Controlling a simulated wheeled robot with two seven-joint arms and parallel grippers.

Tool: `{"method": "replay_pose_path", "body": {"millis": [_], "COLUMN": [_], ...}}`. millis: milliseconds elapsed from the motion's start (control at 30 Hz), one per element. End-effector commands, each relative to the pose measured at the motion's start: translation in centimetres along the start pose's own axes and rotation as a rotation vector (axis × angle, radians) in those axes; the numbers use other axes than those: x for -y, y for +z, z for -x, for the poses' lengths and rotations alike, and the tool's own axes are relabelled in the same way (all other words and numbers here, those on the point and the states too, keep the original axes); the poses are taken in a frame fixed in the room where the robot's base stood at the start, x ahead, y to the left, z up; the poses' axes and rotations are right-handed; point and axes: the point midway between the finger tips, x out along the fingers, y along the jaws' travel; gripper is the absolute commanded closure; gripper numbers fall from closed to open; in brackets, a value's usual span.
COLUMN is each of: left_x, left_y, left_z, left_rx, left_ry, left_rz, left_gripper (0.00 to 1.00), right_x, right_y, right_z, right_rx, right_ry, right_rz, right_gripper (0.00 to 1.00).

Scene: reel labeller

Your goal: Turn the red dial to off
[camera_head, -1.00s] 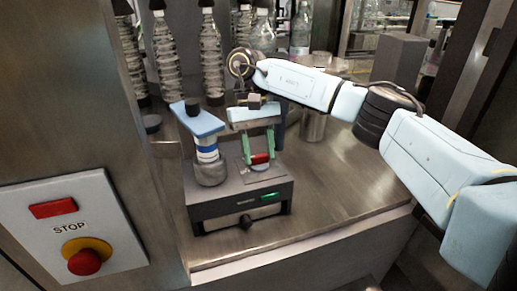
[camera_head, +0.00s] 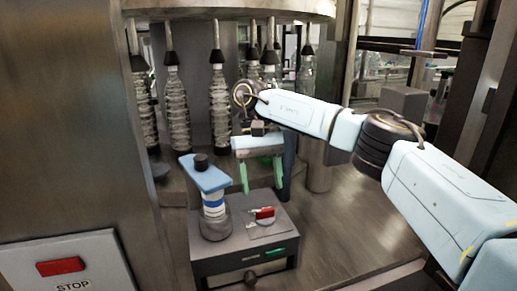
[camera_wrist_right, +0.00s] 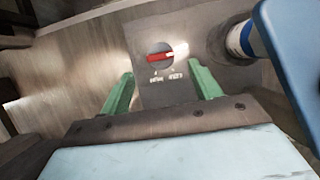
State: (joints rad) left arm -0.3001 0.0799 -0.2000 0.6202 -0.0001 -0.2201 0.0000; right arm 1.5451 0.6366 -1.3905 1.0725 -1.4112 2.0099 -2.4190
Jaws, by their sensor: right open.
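The red dial (camera_head: 265,213) sits on a plate on top of a dark grey box (camera_head: 240,240). In the right wrist view the dial (camera_wrist_right: 158,57) is a red bar on a round grey disc, lying nearly level, with a whitish mark at its right end. Two small labels (camera_wrist_right: 165,77) are by its edge, too small to read surely. My right gripper (camera_head: 262,190) is open and empty, its green fingers above and apart from the dial. The fingers also show in the right wrist view (camera_wrist_right: 160,82). My left gripper is not in view.
A blue-topped post with a blue and white band (camera_head: 212,200) stands on the box, left of the dial and near my right gripper. Several clear bottles (camera_head: 220,105) hang behind. A stop panel (camera_head: 65,268) is at lower left. The metal deck (camera_head: 345,215) on the right is clear.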

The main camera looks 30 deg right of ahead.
Motion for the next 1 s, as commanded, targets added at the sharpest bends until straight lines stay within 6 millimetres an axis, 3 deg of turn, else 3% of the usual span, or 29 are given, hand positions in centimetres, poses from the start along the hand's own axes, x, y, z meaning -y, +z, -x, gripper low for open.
{"method": "replay_pose_path", "body": {"millis": [33,100,233,400,1000], "left_x": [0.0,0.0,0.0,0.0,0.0], "left_y": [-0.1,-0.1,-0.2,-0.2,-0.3], "left_z": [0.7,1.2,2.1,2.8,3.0], "left_rx": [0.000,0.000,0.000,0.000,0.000], "left_ry": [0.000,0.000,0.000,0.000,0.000], "left_rz": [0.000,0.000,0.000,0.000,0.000], "left_gripper": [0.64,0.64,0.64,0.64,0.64], "right_x": [0.1,0.1,0.0,0.0,0.0], "right_y": [0.1,0.1,0.1,0.1,0.0], "right_z": [1.8,3.4,5.7,7.1,7.5], "right_rx": [-0.004,-0.004,-0.004,0.000,0.000], "right_ry": [0.000,0.001,0.000,0.000,0.000], "right_rz": [-0.002,-0.002,-0.002,-0.001,0.001], "right_gripper": [0.37,0.37,0.37,0.37,0.37]}}
